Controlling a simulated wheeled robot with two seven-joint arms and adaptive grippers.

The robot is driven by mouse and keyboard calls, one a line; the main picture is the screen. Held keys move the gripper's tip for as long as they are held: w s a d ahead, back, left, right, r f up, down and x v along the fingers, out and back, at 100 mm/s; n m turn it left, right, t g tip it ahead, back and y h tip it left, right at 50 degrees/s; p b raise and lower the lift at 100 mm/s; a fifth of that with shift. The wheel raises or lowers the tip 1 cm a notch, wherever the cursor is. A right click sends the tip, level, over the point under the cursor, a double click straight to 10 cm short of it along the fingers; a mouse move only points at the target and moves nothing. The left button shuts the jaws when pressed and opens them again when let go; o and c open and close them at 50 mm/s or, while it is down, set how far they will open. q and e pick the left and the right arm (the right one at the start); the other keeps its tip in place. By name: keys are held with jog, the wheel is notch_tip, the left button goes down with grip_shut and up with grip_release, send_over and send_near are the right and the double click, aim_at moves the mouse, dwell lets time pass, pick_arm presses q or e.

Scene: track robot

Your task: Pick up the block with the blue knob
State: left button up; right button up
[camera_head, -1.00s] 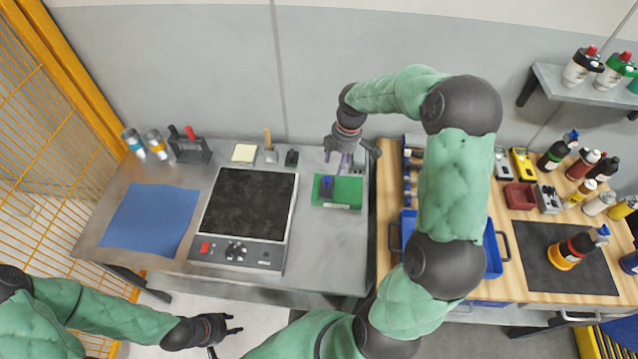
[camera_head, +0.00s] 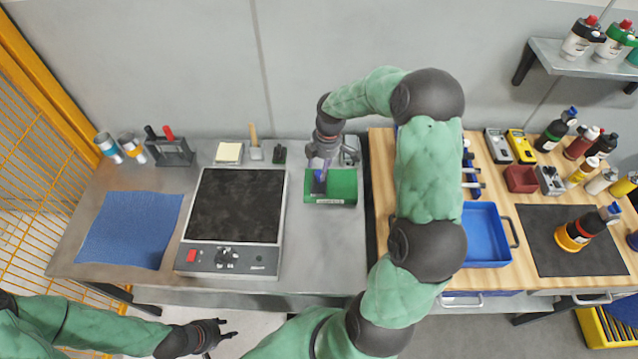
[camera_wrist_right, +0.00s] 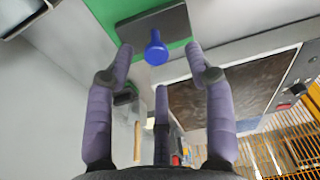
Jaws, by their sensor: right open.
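The block with the blue knob (camera_head: 319,177) sits on a green tray (camera_head: 343,188) on the metal table. In the right wrist view the blue knob (camera_wrist_right: 156,52) stands on the dark block (camera_wrist_right: 158,27), just beyond my fingertips. My right gripper (camera_head: 322,158) is above the block, pointing down; in the wrist view its purple fingers (camera_wrist_right: 158,70) are spread around the line of the knob, apart from it. My left gripper (camera_head: 218,332) is at the bottom left, off the table, its fingers apart, far from the block.
A hot plate (camera_head: 236,205) stands left of the green tray, with a blue cloth (camera_head: 130,230) further left. A small grey device (camera_head: 350,150) is close behind my right gripper. A wooden bench (camera_head: 500,190) with a blue bin (camera_head: 485,236) is to the right.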

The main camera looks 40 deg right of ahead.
aim_at(320, 172)
jog(key=f, duration=0.1)
jog(key=f+b, duration=0.1)
jog(key=f, duration=0.3)
jog(key=shift+w+a+b, duration=0.15)
jog(key=shift+w+b, duration=0.15)
jog(key=shift+w, duration=0.05)
grip_shut()
